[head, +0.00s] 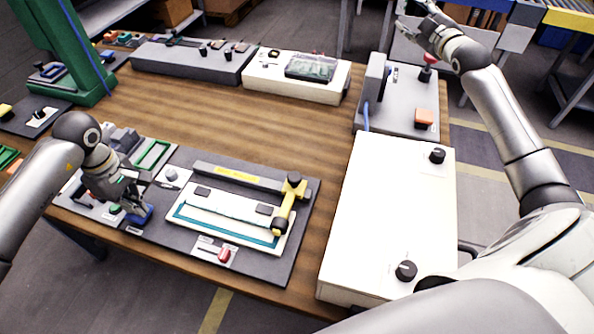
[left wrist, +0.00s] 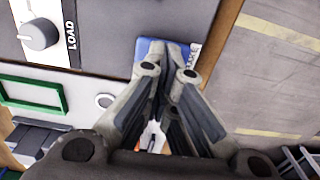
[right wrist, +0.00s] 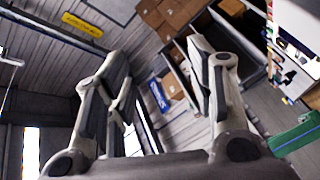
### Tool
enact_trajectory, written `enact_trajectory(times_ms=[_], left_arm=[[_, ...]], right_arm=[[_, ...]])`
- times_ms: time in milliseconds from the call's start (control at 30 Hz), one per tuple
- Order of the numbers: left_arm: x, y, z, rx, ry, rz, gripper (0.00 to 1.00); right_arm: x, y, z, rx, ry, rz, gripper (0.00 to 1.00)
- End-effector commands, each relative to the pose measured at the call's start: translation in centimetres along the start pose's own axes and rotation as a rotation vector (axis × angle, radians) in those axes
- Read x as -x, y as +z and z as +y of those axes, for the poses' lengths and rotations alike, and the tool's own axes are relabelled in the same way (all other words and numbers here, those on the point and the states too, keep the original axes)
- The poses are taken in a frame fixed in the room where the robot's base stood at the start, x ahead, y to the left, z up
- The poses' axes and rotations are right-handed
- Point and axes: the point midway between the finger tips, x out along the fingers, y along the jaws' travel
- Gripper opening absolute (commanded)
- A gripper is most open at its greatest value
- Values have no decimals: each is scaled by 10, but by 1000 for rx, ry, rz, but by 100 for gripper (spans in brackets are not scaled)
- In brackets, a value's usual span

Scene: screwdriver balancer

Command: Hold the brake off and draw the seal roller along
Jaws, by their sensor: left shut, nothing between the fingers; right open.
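My left gripper (head: 133,204) is shut and empty, its fingertips over the blue brake pad (head: 144,213). In the left wrist view the blue pad (left wrist: 143,50) shows partly behind the fingers, beside a label reading like "BRAKE". I cannot tell how far it is pressed. The yellow seal roller (head: 285,205) with dark ends stands at the right end of a white plate (head: 232,240) with a teal strip around its edge. My right gripper (head: 413,25) is open and empty, raised at the far right, away from the roller; its spread fingers show in the right wrist view (right wrist: 165,75).
A red slider (head: 224,255) sits at the board's front edge. A large white box with black knobs (head: 385,230) stands right of the board. A grey unit with an orange button (head: 424,118) is behind it. A green post (head: 75,50) rises at the left. The table's middle is clear.

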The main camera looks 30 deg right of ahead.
Motion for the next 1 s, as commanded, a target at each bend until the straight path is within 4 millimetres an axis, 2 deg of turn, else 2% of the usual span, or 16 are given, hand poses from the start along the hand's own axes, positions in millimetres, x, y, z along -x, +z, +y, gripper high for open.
enact_trajectory(times_ms=[33, 167, 267, 400, 500, 600, 700, 800, 900, 1000], left_arm=[[-1, 0, 0, 0, -1, 0, 0], [-1, 0, 0, 1, -1, 1, 0], [-1, 0, 0, 1, -1, 1, 0], [-1, 0, 0, 1, -1, 1, 0], [-1, 0, 0, 1, -1, 1, 0], [-1, -1, -1, 1, -2, 1, 0], [-1, -1, -1, 1, -2, 1, 0], [-1, -1, -1, 2, -3, 1, 0], [-1, -1, -1, 2, -2, 1, 0], [-1, -1, -1, 2, -2, 1, 0]], right_arm=[[-1, -29, -8, -56, -54, 25, 50], [7, -96, -39, -188, -238, 63, 50], [26, -146, -65, -254, -395, 84, 50], [68, -206, -102, -289, -626, 92, 50], [108, -239, -127, -271, -792, 77, 50], [148, -248, -163, -213, -968, 23, 50], [184, -236, -204, -124, -1146, -60, 50], [215, -220, -233, -38, -1289, -129, 50], [238, -209, -249, 27, -1385, -174, 50], [250, -202, -257, 66, -1438, -200, 50]])
